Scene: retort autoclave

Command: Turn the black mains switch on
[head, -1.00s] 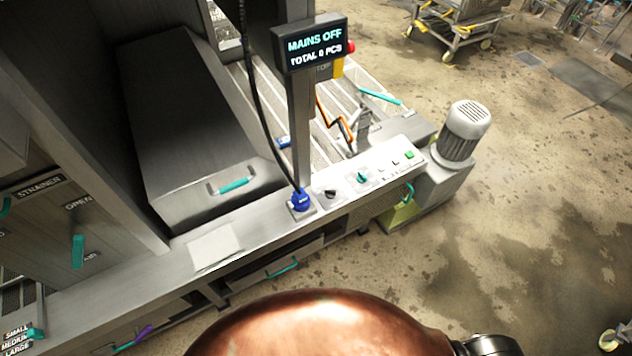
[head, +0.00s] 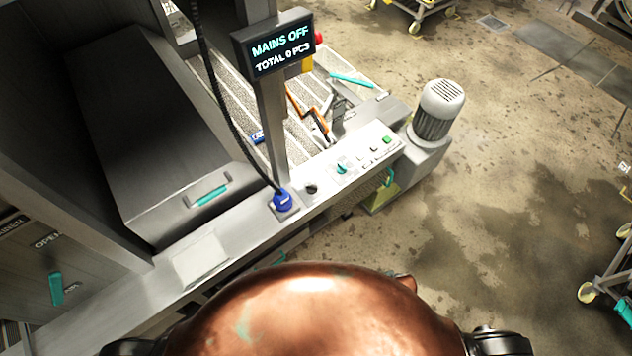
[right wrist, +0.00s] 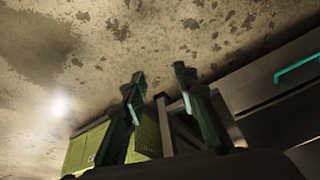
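The black mains switch (head: 311,188) is a small dark knob on the light control panel (head: 350,165), between a blue plug (head: 283,200) and a teal knob (head: 342,167). The display (head: 279,47) above the panel reads "MAINS OFF, TOTAL 0 PCS". Neither gripper shows in the head view; only dark parts of my arms show at the bottom edge. In the right wrist view my right gripper (right wrist: 158,85) has its two fingers apart with nothing between them. It points over floor, away from the switch, which is not in that view.
A grey motor (head: 438,110) stands at the panel's right end. The display post and a black cable rise beside the plug. A large metal cover with a teal handle (head: 212,194) lies left. A yellow-green box (right wrist: 85,150) shows in the right wrist view.

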